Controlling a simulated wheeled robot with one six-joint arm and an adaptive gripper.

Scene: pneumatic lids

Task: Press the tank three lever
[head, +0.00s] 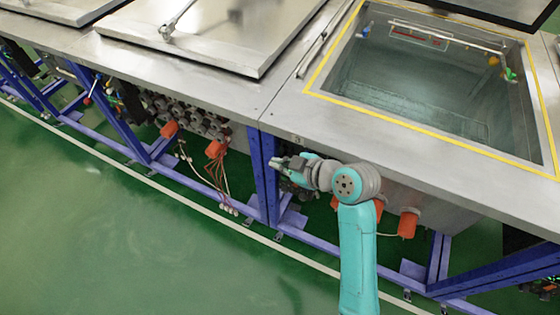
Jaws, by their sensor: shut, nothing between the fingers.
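My gripper (274,162) is shut and empty. It points left in front of the blue frame post, just below the front edge of the metal bench. A small dark fitting (297,138) sits on the bench edge just above my gripper; I cannot tell whether it is a lever. No tank number is readable, so I cannot tell which tank is tank three. An open tank (420,85) with a yellow border is at the right. A closed metal lid (215,25) lies to its left. No lever is clearly visible; my arm hides part of the bench front.
Blue frame legs (264,180) and low rails stand under the bench. Orange cylinders (216,148) and loose hoses (222,185) hang below it. The green floor (110,220) in front is clear.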

